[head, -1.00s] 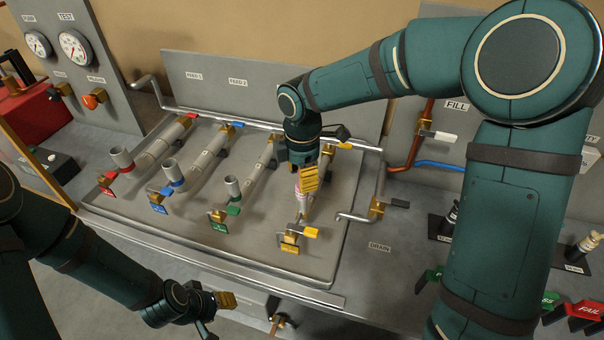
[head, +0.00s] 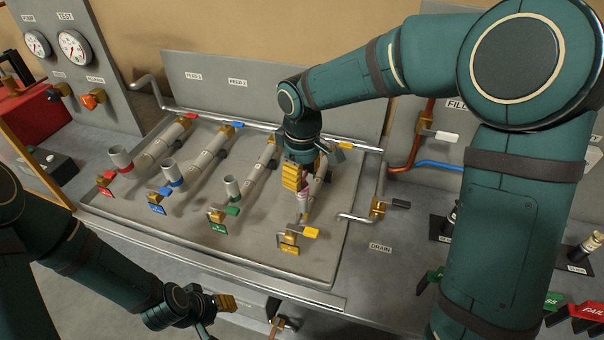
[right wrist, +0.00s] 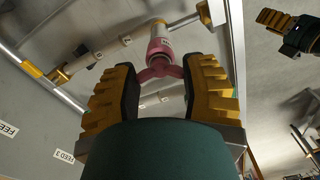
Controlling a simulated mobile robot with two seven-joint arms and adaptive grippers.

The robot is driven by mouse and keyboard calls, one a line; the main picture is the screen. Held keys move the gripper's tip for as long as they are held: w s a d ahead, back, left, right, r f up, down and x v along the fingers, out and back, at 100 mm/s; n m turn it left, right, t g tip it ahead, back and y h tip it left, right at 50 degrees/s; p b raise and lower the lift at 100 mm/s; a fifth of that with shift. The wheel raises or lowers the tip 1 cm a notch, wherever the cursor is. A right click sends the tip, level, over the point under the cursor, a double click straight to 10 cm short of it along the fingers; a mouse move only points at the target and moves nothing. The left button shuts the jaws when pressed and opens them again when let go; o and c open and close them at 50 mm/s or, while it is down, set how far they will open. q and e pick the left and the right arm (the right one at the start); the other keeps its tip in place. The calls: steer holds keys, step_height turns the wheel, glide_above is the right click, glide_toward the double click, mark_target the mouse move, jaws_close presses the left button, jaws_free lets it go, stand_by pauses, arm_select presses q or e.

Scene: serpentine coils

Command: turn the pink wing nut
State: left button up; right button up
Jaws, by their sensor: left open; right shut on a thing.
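The pink wing nut (right wrist: 158,70) sits on the end of a pale pipe union in the right wrist view, its wings between my right gripper's fingers. My right gripper (right wrist: 160,88) is shut on it, with a yellow finger pad on either side. In the head view my right gripper (head: 298,178) points down over the rightmost pipe row, and only a little of the pink shows beside the pads. My left gripper (head: 220,303) is open and empty, low in front of the bench edge.
Parallel pipe rows with red, blue, green (head: 231,187) and yellow (head: 310,232) handled valves lie on a grey tray (head: 130,228). A drain pipe with a brass valve (head: 379,207) stands just right of my right gripper. Gauges (head: 73,47) stand at the far left.

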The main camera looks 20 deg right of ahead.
steer(key=m, duration=0.6)
steer(key=shift+w+r, duration=0.15)
steer(key=m, duration=0.3)
steer(key=shift+m, duration=2)
steer(key=o, duration=1.3)
step_height(320, 180, up, 12)
steer(key=shift+f, duration=0.1)
